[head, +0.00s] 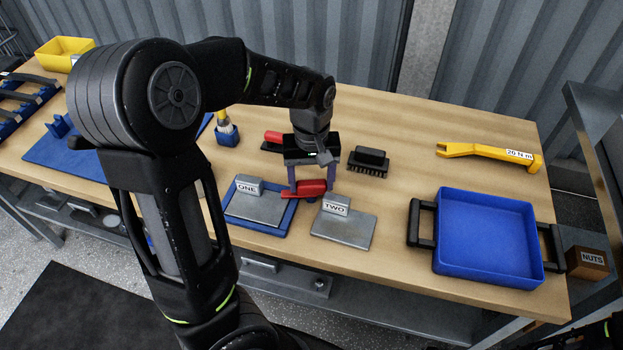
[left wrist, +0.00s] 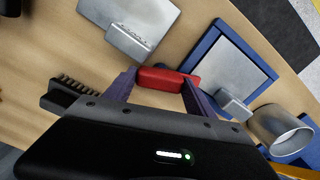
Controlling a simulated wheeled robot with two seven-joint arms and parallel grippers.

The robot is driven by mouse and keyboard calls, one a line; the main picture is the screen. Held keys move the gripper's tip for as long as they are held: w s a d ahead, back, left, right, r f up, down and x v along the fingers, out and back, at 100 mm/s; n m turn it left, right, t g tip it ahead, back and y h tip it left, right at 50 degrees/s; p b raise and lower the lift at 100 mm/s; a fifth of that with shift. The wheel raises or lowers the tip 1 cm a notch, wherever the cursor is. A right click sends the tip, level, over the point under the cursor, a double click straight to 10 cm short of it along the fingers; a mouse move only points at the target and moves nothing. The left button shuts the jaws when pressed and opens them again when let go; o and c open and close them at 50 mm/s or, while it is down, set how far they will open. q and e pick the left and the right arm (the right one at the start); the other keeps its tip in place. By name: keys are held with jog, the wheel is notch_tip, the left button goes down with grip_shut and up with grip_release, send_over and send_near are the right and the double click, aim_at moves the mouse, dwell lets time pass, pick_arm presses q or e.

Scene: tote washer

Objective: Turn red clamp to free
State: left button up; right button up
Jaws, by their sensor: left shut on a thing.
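My left gripper (head: 308,188) is low over the bench, between the plates labelled ONE and TWO. It is shut on a red clamp (head: 312,187), which also shows between the fingers in the left wrist view (left wrist: 168,79). The grey plate ONE (head: 262,207) lies in a blue frame (head: 237,218). The clamp is close to that frame's right edge; I cannot tell whether it touches the plate. The grey plate TWO (head: 345,232) lies on bare wood. A second red thing (head: 273,137) shows behind the gripper, partly hidden.
A black brush (head: 369,161) lies just right of the gripper. A blue tray (head: 487,236) with black handles and a yellow torque wrench (head: 487,154) are on the right. A blue holder (head: 228,134) with a brush stands behind left. Bare wood lies between brush and tray.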

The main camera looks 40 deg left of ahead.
pick_arm(q)
grip_shut()
dwell(0.3)
